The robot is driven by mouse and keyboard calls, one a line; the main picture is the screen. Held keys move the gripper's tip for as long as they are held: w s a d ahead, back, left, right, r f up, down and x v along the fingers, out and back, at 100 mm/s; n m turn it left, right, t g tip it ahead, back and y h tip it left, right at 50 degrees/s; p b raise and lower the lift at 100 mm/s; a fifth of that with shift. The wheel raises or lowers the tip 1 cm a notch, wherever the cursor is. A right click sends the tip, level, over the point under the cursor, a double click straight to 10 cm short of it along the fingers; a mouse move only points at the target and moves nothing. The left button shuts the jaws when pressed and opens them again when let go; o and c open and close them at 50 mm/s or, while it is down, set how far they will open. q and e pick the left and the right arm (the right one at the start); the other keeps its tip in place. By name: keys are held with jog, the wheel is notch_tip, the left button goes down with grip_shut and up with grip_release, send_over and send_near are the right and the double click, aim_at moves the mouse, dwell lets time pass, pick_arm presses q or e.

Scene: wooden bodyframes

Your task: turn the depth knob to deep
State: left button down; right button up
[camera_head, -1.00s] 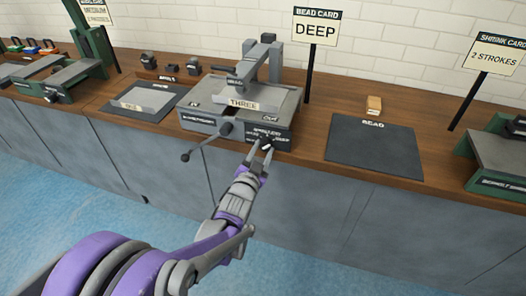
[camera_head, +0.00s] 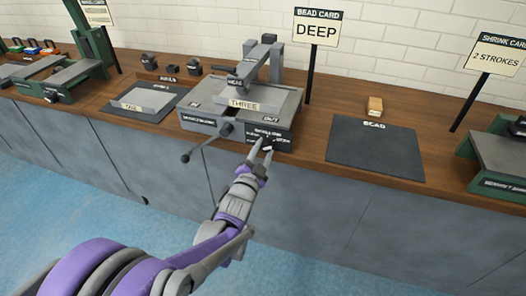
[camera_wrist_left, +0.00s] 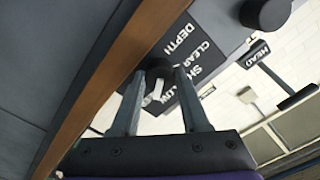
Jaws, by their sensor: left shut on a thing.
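The grey bead machine (camera_head: 215,122) stands on the bench with a "THREE" plate on top. Its dark depth knob sits low at the right of the front face. In the left wrist view the round dark knob (camera_wrist_left: 158,70), with a white pointer mark, lies between my finger ends. My left gripper (camera_head: 264,146) is shut on it, also seen in the left wrist view (camera_wrist_left: 160,85). The words "DEPTH", "CLEAR" and "SHALLOW" (camera_wrist_left: 185,90) show beside the knob. The fingers partly cover the dial, so its exact setting is unclear. My right gripper is out of view.
A bead card (camera_head: 317,30) reading "DEEP" stands behind the machine. A crank handle (camera_head: 205,142) sticks out at the machine's front left. A dark "BEAD" mat (camera_head: 375,155) lies to the right with a wooden block (camera_head: 375,106) behind it. A green machine (camera_head: 500,155) stands far right.

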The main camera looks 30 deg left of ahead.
pick_arm(q)
jog(key=shift+c, duration=2)
grip_release()
jog(key=p+v, duration=0.1)
jog(key=v, duration=1)
jog(key=shift+d, duration=0.1)
